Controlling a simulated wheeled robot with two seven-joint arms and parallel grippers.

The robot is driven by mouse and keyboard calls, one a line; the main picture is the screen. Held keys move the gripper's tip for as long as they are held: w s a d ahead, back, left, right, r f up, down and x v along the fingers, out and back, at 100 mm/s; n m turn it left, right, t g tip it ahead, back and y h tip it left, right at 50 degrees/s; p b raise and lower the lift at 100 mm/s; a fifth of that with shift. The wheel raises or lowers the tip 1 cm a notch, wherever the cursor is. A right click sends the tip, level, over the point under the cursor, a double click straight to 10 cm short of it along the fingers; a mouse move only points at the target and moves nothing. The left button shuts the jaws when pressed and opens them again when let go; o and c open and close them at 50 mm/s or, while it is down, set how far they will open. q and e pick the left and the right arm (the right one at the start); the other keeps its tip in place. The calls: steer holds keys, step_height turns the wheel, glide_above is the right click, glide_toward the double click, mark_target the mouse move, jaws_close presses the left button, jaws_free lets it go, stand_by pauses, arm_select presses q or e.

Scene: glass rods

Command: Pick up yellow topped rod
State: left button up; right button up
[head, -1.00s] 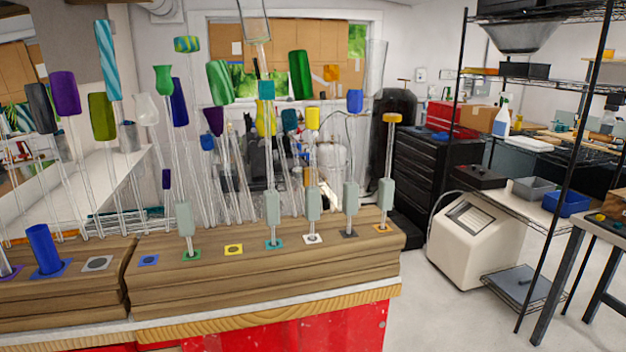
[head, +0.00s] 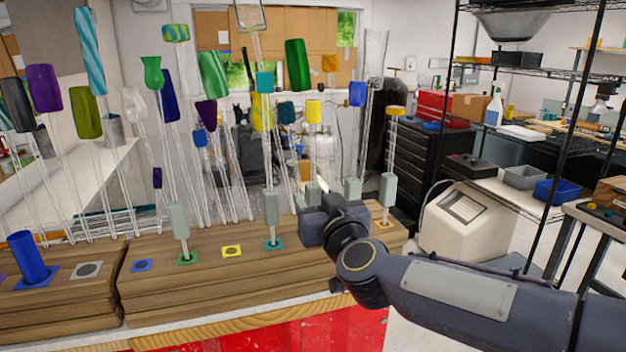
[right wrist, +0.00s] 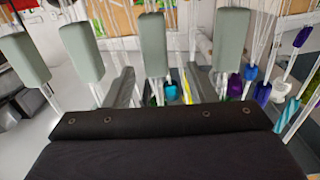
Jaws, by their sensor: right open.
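The yellow topped rod (head: 313,112) stands upright in the wooden block in the head view. My right gripper (head: 322,210) is low in front of it and hides its foot. Its grey-green sleeve (head: 313,190) shows just above the gripper. In the right wrist view, which looks upside down, my open right gripper (right wrist: 160,88) has one finger on each side of a grey-green sleeve (right wrist: 152,45), apparently this rod's. I cannot tell whether the fingers touch it. A rod with an orange-yellow top (head: 395,111) stands farther right. My left gripper is not in view.
Neighbouring sleeved rods stand close on both sides, one with a teal top (head: 264,82). The wooden block (head: 215,275) has an empty yellow-marked hole (head: 232,251). Many tall coloured rods crowd the left and back. A wire shelf (head: 555,150) is at right.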

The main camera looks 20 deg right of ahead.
mark_target(315, 192)
steer(key=w, duration=0.6)
steer(key=shift+d+b, duration=0.1)
steer(key=shift+b, duration=0.2)
steer(key=shift+r, duration=0.15)
steer(key=c, duration=1.1)
